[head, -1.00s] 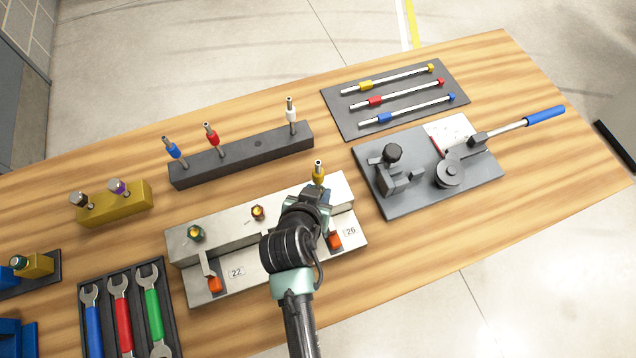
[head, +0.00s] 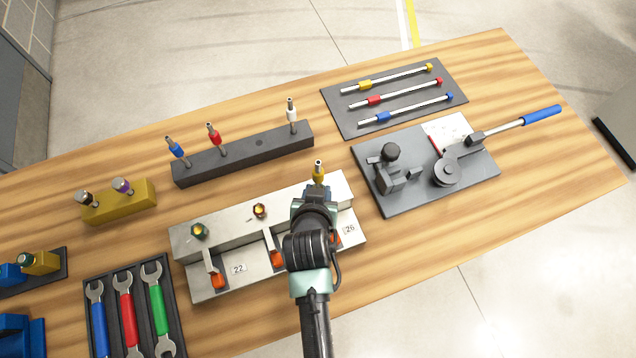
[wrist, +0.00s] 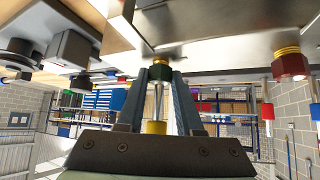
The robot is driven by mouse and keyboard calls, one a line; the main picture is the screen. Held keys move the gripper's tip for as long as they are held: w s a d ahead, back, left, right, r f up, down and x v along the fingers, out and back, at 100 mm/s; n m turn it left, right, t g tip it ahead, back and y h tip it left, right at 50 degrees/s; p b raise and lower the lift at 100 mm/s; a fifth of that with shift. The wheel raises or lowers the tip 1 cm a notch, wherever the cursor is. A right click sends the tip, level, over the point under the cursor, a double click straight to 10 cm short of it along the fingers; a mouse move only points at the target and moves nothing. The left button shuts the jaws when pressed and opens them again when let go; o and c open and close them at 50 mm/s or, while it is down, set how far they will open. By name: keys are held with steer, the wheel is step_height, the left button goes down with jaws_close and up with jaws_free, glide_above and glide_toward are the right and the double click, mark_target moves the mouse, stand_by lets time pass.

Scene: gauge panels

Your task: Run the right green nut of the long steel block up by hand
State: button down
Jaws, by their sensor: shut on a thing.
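The long steel block (head: 215,253) lies across the middle of the table. Its left green nut (head: 199,230) and a dark red middle nut (head: 260,211) show on top; a red nut with a gold collar (wrist: 290,65) also shows in the wrist view. My gripper (head: 316,192) is over the block's right end and hides the right nut from the head view. In the wrist view my fingertips (wrist: 160,73) are closed around the green nut (wrist: 160,72), below a gold collar (wrist: 161,54). A steel tube with a yellow sleeve (wrist: 156,127) runs from it between my fingers.
Orange parts and the labels 22 and 26 are on the block's front. A dark rack (head: 240,155) with colour-banded tubes stands behind, a wrench tray (head: 170,300) at front left, a grey bender plate (head: 405,205) close on the right. Bare wood lies right of the block.

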steer(key=shift+s, duration=0.1)
steer(key=shift+n+y+p, duration=0.3)
steer(key=shift+n+p, duration=0.1)
steer(key=shift+f+n+y, duration=0.15)
steer(key=shift+n+y, duration=0.35)
steer(key=shift+d, duration=0.1)
steer(key=shift+n+y, duration=0.3)
steer(key=shift+n, duration=0.3)
steer(key=shift+n+y, duration=0.3)
steer(key=shift+d, duration=0.1)
